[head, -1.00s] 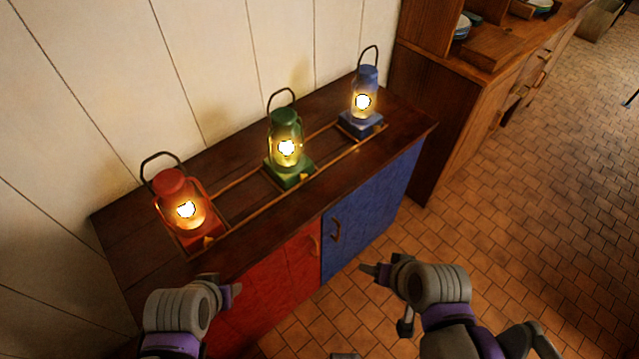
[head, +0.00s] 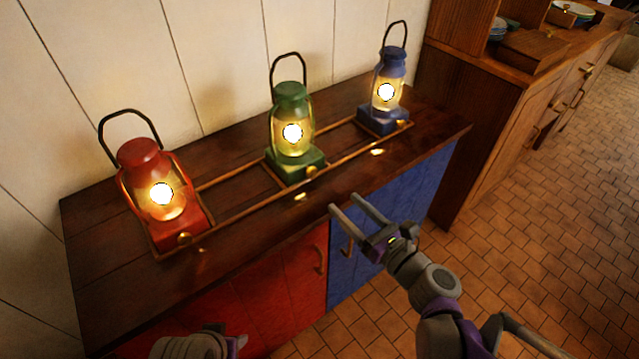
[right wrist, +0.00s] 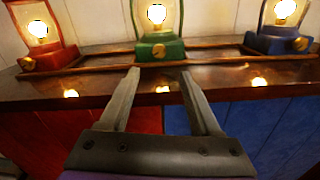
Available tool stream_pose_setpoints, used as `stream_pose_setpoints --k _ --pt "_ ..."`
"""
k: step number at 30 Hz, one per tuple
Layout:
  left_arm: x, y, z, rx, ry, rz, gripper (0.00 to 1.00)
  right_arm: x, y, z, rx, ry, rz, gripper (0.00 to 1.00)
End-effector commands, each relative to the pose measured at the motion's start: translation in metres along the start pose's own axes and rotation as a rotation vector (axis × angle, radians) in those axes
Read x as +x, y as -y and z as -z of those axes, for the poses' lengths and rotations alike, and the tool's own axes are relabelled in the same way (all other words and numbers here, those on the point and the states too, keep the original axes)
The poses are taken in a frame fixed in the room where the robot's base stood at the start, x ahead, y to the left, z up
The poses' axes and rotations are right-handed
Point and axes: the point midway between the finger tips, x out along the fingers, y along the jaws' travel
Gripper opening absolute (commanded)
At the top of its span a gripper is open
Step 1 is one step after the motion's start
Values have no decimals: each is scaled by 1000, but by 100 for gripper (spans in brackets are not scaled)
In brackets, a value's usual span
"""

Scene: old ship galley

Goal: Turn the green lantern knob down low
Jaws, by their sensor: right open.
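The green lantern (head: 291,140) stands lit in the middle of the wooden cabinet top, and its green base also shows in the right wrist view (right wrist: 160,50). Its small brass knob (head: 312,172) is on the front of the base; it shows in the right wrist view (right wrist: 158,51) above and between my fingers. My right gripper (head: 343,202) is open and empty, in front of the cabinet's front edge, short of the knob and not touching it. My left arm shows only partly at the bottom left; its fingertips cannot be made out.
A lit red lantern (head: 158,190) stands to the left and a lit blue lantern (head: 388,92) to the right. A low brass rail (head: 235,216) runs around the lanterns. The cabinet has red (head: 270,300) and blue doors. A taller wooden dresser (head: 480,110) stands at right.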

Motion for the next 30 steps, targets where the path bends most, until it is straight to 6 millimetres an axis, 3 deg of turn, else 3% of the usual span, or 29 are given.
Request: stream_pose_setpoints --k 16,21,30 --pt "14 0 -4 0 5 0 50 90 -1 0 -4 -3 -2 64" --pt "16 0 -4 0 5 0 50 102 -2 0 -4 -2 -2 64" --pt "16 0 -4 0 5 0 50 104 -1 0 -5 -2 -1 64"
